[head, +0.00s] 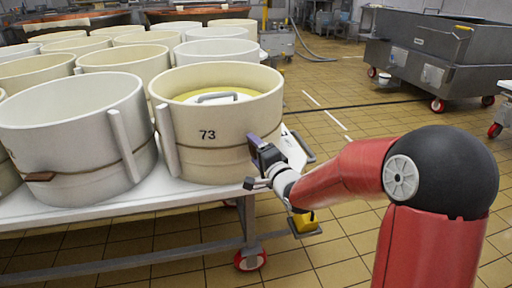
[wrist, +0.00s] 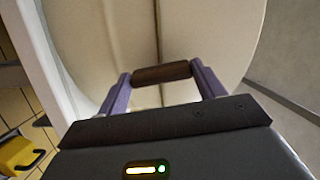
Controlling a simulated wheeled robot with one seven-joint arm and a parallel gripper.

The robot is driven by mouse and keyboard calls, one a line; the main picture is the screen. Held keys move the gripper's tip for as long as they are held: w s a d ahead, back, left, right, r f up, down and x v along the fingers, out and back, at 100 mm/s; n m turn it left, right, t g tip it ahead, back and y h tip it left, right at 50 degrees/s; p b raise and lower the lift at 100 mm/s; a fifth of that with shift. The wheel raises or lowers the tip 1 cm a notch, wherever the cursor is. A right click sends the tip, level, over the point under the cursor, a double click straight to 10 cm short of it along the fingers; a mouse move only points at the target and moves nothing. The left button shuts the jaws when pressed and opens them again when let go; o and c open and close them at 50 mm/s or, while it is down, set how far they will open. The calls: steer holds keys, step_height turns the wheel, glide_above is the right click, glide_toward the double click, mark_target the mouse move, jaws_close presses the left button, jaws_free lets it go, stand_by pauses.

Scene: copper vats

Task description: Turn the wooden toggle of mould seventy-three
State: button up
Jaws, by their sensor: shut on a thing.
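Mould seventy-three (head: 208,150) is a cream round mould with the black number 73 on its front, standing at the right end of the white table. A cord runs around its lower wall. My gripper (head: 256,158) is at the mould's right front side. In the wrist view my gripper (wrist: 162,80) has its two purple fingers at the ends of a dark brown wooden toggle (wrist: 161,73) and is shut on it. The toggle lies across the picture, against the mould's wall (wrist: 110,40). In the head view the toggle is hidden behind my gripper.
Several other cream moulds (head: 75,130) crowd the white table (head: 100,212) to the left, one with a brown toggle (head: 40,177). The table has red-wheeled legs. A grey metal cart (head: 420,60) stands at the back right. Tiled floor (head: 340,105) is open between them.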

steer(key=shift+m+p, duration=0.45)
steer(key=shift+m, duration=0.45)
steer(key=o, duration=1)
steer(key=v, duration=0.8)
steer(key=shift+w, duration=0.1)
